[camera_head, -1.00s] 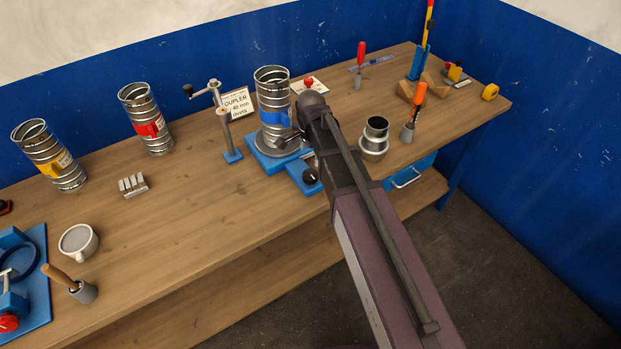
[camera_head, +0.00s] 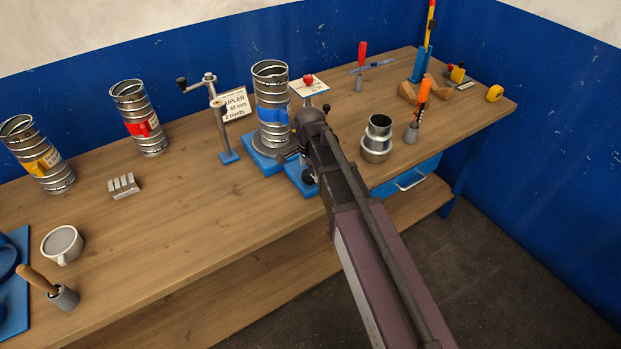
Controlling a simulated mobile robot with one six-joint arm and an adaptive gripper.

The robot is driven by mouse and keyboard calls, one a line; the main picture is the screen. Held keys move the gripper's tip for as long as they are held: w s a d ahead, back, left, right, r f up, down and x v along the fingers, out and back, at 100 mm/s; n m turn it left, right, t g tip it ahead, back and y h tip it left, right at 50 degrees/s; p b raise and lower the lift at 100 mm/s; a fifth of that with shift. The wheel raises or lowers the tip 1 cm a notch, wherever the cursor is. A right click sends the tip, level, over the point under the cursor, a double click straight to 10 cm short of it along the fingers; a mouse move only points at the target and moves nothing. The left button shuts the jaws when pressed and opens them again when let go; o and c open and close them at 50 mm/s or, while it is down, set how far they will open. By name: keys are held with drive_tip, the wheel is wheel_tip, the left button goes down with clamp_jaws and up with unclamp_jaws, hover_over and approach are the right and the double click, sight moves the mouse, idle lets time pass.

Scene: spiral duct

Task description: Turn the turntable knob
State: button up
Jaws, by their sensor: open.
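The turntable is a blue base (camera_head: 258,164) with a grey disc on top, near the middle of the bench. A ribbed metal duct with a blue band (camera_head: 271,110) stands upright on the disc. The dark turntable knob (camera_head: 308,177) shows partly at the front right of the blue base, beside my arm. My gripper (camera_head: 287,158) is open, small and dark in the view. It is just in front of the duct's foot, above and left of the knob. My arm hides part of the base, and I cannot tell whether the fingers touch anything.
A crank stand (camera_head: 220,120) and a coupler sign (camera_head: 236,104) stand left of the turntable. A metal collar (camera_head: 377,138) and an orange-handled tool (camera_head: 421,104) stand to the right. Ducts with red (camera_head: 141,122) and yellow bands stand left.

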drive_tip(key=shift+f+b, duration=0.4)
drive_tip(key=shift+f, duration=0.2)
drive_tip(key=c, duration=1)
